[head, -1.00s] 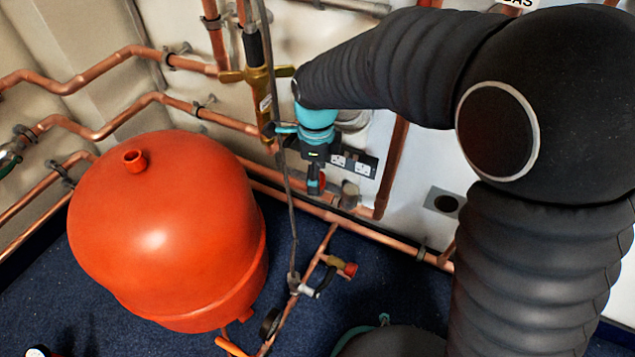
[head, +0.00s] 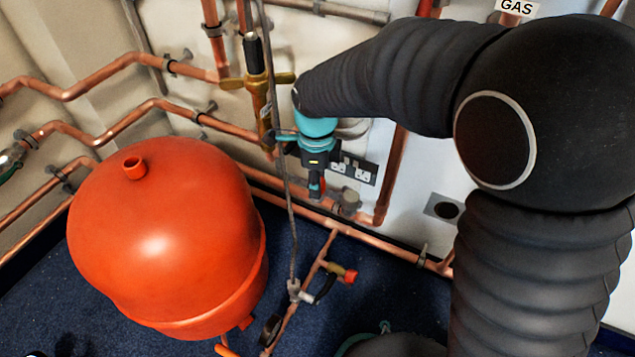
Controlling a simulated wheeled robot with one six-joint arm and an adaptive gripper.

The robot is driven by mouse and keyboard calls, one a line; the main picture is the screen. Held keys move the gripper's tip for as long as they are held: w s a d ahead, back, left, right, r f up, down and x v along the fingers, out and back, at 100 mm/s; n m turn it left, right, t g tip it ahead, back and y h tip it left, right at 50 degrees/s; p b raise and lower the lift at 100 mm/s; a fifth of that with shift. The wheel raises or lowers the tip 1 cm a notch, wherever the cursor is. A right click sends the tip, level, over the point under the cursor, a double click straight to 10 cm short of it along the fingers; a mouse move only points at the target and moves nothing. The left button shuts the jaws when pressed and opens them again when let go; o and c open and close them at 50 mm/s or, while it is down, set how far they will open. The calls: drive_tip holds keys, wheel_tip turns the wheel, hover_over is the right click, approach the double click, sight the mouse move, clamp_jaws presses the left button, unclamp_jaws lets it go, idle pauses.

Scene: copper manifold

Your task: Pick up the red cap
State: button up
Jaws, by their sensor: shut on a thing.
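My gripper (head: 317,188) is in the middle of the head view, below the turquoise wrist, pointing down in front of the wall. The fingers hide the rest. The gripper is above the copper pipes along the wall's foot, and its exact distance from them cannot be told. Another red end piece (head: 350,276) sits on a brass fitting of the floor pipe, lower and to the right, apart from the gripper.
A large orange-red vessel (head: 165,240) stands at the left. A thin grey tube (head: 288,200) runs close beside the gripper. Copper pipes (head: 228,130) and a brass valve (head: 258,95) are on the wall at left. A double socket (head: 353,170) is behind. Blue carpet (head: 385,290) is open at lower right.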

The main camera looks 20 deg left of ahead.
drive_tip(key=shift+r, duration=0.55)
wheel_tip(320, 180, up, 3)
drive_tip(key=shift+f+p, duration=0.2)
drive_tip(key=shift+p, duration=0.2)
drive_tip(key=s+d+r+p, duration=0.1)
drive_tip(key=s+d+r, duration=0.5)
drive_tip(key=s+d, duration=0.1)
drive_tip(key=shift+s+d+r, duration=0.35)
drive_tip(key=shift+s+r, duration=0.05)
drive_tip(key=shift+s, duration=0.5)
drive_tip(key=shift+r, duration=0.15)
wheel_tip(320, 180, up, 4)
drive_tip(key=p, duration=0.4)
drive_tip(key=shift+r, duration=0.1)
